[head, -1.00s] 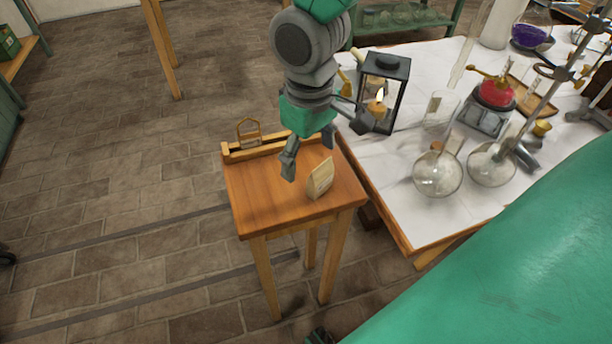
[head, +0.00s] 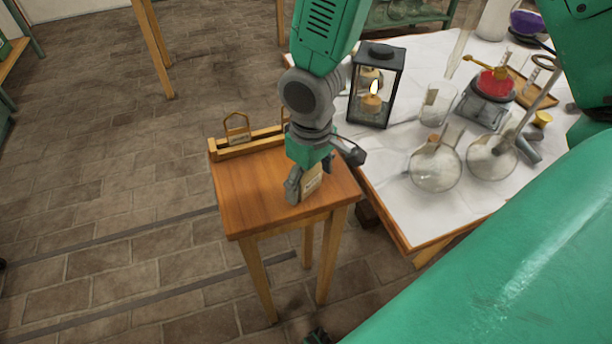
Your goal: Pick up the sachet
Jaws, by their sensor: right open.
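The sachet (head: 312,184) is a small beige packet standing on the small wooden table (head: 243,200), toward its right side. My right gripper (head: 309,177) is above the table, pointing down at the sachet. Its jaws are open, with one finger to the left of the sachet and another at its upper right. The gripper hides the sachet's upper part and left side. I cannot tell whether the fingers touch it. My left gripper is not in view.
A wooden rack with a brass-coloured loop (head: 237,128) runs along the table's back edge. The table's front left is clear.

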